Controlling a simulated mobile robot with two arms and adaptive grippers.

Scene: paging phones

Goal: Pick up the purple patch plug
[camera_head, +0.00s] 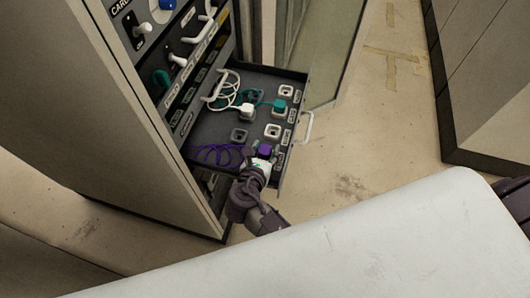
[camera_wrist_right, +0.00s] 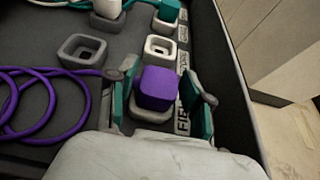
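The purple patch plug (camera_wrist_right: 159,88) sits upright in a pale socket at the near end of the open drawer. A coiled purple cord (camera_wrist_right: 45,105) lies to its left. It also shows in the head view (camera_head: 265,150). My right gripper (camera_wrist_right: 160,105) is open, with its green-padded fingers on either side of the plug; I cannot tell whether they touch it. In the head view my right gripper (camera_head: 262,163) reaches over the drawer's near end. My left gripper is not in view.
The open drawer (camera_head: 208,128) also holds a white plug (camera_head: 246,110), a teal plug (camera_head: 280,105) and empty sockets, including a grey one (camera_wrist_right: 82,51) and a white one (camera_wrist_right: 160,48). The cabinet stands left.

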